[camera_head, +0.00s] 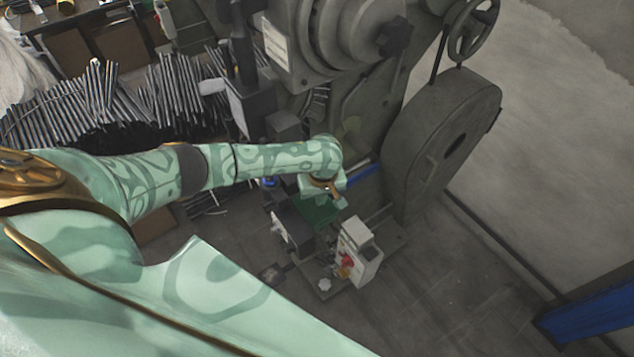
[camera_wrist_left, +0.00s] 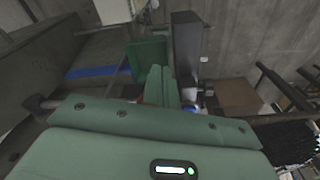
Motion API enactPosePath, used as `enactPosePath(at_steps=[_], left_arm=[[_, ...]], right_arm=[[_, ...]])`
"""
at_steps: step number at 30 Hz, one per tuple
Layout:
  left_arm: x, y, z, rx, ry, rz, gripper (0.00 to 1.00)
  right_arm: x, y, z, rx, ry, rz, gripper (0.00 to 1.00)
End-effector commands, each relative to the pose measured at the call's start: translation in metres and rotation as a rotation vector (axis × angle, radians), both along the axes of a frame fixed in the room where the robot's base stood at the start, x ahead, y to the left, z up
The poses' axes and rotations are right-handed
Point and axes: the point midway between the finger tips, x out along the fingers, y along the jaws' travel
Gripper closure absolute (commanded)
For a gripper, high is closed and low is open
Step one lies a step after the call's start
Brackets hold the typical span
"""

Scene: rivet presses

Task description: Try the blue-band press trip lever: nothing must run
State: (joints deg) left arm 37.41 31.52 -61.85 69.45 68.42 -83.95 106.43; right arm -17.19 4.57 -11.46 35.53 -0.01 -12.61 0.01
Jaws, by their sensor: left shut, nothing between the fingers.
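The press (camera_head: 345,60) is a large grey machine with a flywheel guard (camera_head: 450,140) on its right. Its blue band (camera_head: 362,168) shows just right of my left gripper (camera_head: 337,198), and the band is at the left in the wrist view (camera_wrist_left: 90,72). My left gripper is low in front of the press, its fingers (camera_wrist_left: 162,85) shut and empty. A green panel (camera_wrist_left: 148,53) stands beyond the fingers. I cannot clearly make out the trip lever; the hand and arm hide part of that area. My right gripper is not in view.
A pale control box with a red button (camera_head: 347,260) stands below the gripper, beside a dark box (camera_head: 292,228). Several metal rods (camera_head: 95,100) are heaped at the left. A blue beam (camera_head: 590,318) lies at lower right.

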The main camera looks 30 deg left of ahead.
Motion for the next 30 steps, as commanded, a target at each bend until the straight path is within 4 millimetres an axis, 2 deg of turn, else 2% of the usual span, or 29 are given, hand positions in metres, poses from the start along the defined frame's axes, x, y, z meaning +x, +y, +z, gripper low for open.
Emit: enactPosePath(at_steps=[5, 12, 18, 24, 30], left_arm=[[-0.002, -0.002, 0.035, -0.002, -0.002, -0.001, 1.00], [-0.005, -0.006, 0.094, 0.000, -0.002, -0.002, 1.00], [-0.008, -0.009, 0.134, 0.000, -0.001, -0.002, 1.00], [-0.010, -0.011, 0.153, 0.001, 0.001, -0.001, 1.00], [-0.010, -0.011, 0.157, 0.000, 0.001, -0.001, 1.00]], right_arm=[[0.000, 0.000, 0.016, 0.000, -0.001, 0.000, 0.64], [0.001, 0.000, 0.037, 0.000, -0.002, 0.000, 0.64], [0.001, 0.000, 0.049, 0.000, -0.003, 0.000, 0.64], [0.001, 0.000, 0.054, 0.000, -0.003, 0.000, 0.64], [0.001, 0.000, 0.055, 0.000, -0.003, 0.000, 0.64]])
